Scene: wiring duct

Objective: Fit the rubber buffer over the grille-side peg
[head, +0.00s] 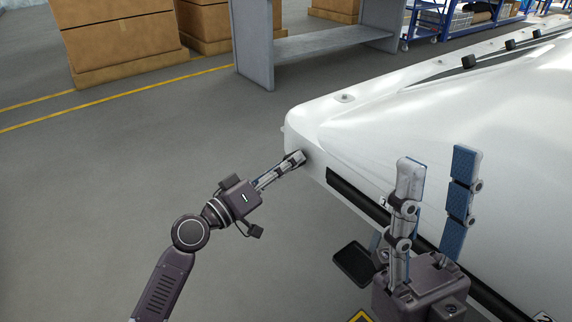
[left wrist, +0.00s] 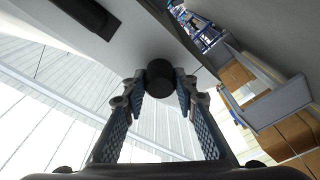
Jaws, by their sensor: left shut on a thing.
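The rubber buffer (left wrist: 159,76) is a short black cylinder in the left wrist view. It sits between the fingertips of my left gripper (left wrist: 160,88), which is shut on it. In the head view my left gripper (head: 297,158) is at the near left corner of the large white panel (head: 345,140); the buffer is mostly hidden by the fingertips there. I cannot make out the grille-side peg, nor whether the buffer touches the panel. My right gripper (head: 438,178) is open and empty, with its fingers pointing up in front of the panel.
A long black slot (head: 357,192) runs along the panel's near side; labels 1 and 2 are beside it. Small black blocks (head: 468,62) sit along the far edge. Cardboard boxes (head: 120,45) and a grey shelf (head: 320,45) stand behind. The floor at left is clear.

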